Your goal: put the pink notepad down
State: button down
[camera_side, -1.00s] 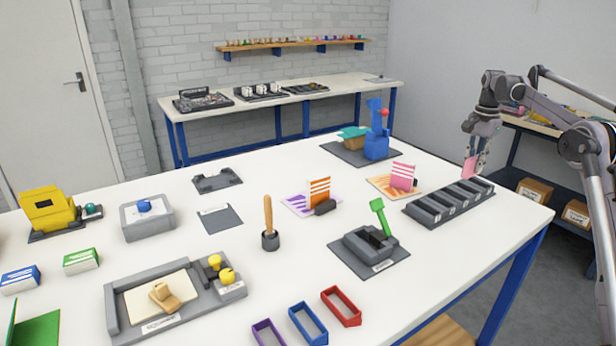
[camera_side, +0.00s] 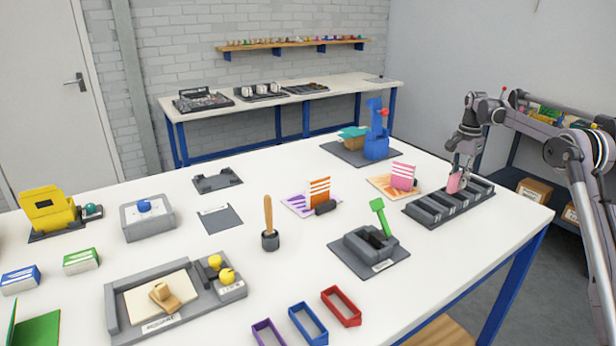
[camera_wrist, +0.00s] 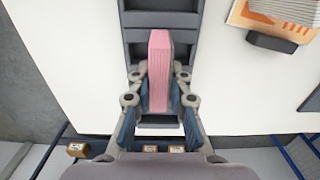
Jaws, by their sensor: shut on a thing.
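The pink notepad (camera_side: 454,183) is a small pink block held upright in my gripper (camera_side: 458,170). In the wrist view the notepad (camera_wrist: 159,70) stands between the two fingers of my gripper (camera_wrist: 160,88), which are shut on its sides. It is over the dark grey slotted rack (camera_side: 420,214) near the table's right end. The rack also shows in the wrist view (camera_wrist: 160,20), with compartments beyond the notepad. Whether the notepad's lower edge is inside a compartment or just above it, I cannot tell.
A grey fixture with a green lever (camera_side: 380,214) stands in front, and a blue device (camera_side: 376,145) behind. The table's right edge is close to the rack.

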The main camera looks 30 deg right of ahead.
jog(key=shift+f, duration=0.6)
jog(key=c, duration=1.3)
grip_release()
jog(key=shift+o, duration=0.2)
